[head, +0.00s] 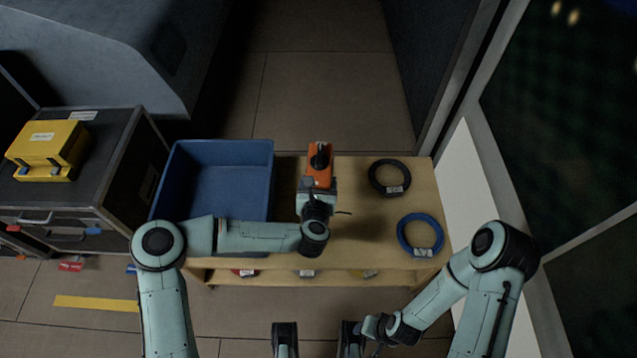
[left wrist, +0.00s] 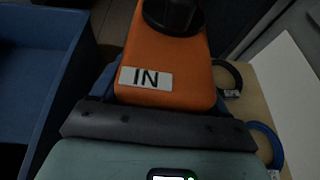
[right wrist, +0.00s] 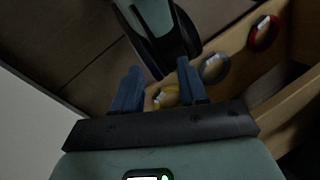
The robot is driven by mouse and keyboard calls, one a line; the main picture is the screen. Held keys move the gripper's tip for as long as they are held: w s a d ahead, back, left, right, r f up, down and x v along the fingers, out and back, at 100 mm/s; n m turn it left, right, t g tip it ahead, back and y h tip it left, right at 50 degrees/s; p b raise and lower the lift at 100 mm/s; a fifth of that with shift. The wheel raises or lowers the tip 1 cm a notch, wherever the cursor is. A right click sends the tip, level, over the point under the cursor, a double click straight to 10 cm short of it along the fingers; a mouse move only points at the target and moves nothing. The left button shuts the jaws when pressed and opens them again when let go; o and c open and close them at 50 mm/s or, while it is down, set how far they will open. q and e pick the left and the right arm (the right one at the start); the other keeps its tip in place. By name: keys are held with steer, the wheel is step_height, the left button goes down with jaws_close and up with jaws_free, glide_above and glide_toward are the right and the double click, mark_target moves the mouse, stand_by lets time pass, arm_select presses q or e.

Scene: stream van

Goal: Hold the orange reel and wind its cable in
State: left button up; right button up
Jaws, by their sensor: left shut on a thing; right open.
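The orange reel (head: 319,178) is over the far middle of the wooden table, with a black round part (head: 320,157) on top. In the left wrist view the reel (left wrist: 165,58) fills the middle and bears a white label reading "IN". My left gripper (head: 318,187) is shut on the reel, its blue fingers partly hidden behind the orange body. A short thin dark piece sticks out beside the left wrist; I cannot tell whether it is cable. My right gripper (right wrist: 159,88) is open and empty, low in front of the table, away from the reel.
A blue bin (head: 215,150) stands left of the reel. A black cable ring (head: 390,177) and a blue cable ring (head: 420,234) lie on the table's right. A lower shelf holds red (right wrist: 263,32), grey (right wrist: 214,67) and yellow (right wrist: 166,96) rings. A yellow case (head: 47,150) sits far left.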

arm_select(q)
steer(key=shift+f+b, duration=1.1)
steer(key=shift+f, duration=0.65)
arm_select(e)
steer(key=shift+w+d+f+t+h+b, duration=0.7)
steer(key=shift+w+d+f+t+b, duration=1)
steer(key=shift+w+f, duration=1.75)
arm_select(q)
steer(key=shift+f+b, duration=2.25)
steer(key=shift+f, duration=4.25)
steer(key=shift+f+b, duration=0.65)
steer(key=shift+f, duration=0.75)
arm_select(e)
steer(key=s+d+f+m+g, duration=0.1)
steer(key=s+d+f+g, duration=0.1)
steer(key=s+f+g, duration=0.3)
steer(key=shift+s+f, duration=1.45)
steer(key=shift+s, duration=1.65)
steer(key=shift+d, duration=0.1)
arm_select(q)
steer(key=shift+f, duration=0.15)
